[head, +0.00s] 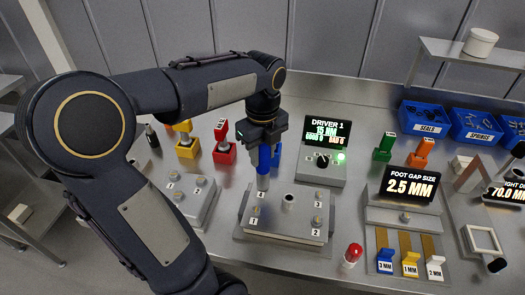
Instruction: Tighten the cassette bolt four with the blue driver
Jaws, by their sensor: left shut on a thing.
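The blue driver (264,160) hangs upright in my left gripper (267,145), which is shut on it. Its grey lower end points down at the back left corner of the grey cassette (286,238), near the label 4. I cannot tell whether the tip touches the bolt there, as the driver covers that spot. Bolts show near labels 1, 2 and 3, and a short round post stands in the middle of the cassette. The driver display (325,131) behind reads DRIVER 1, 15 NM, with a green light beside it. My right gripper is not in view.
A second bolted plate (186,195) lies left of the cassette, with red (223,150) and yellow (186,146) tool holders behind. A red-capped item (352,253) stands close on the right. The foot gap gauge (408,190) reads 2.5 MM. Blue bins (425,116) stand at back right.

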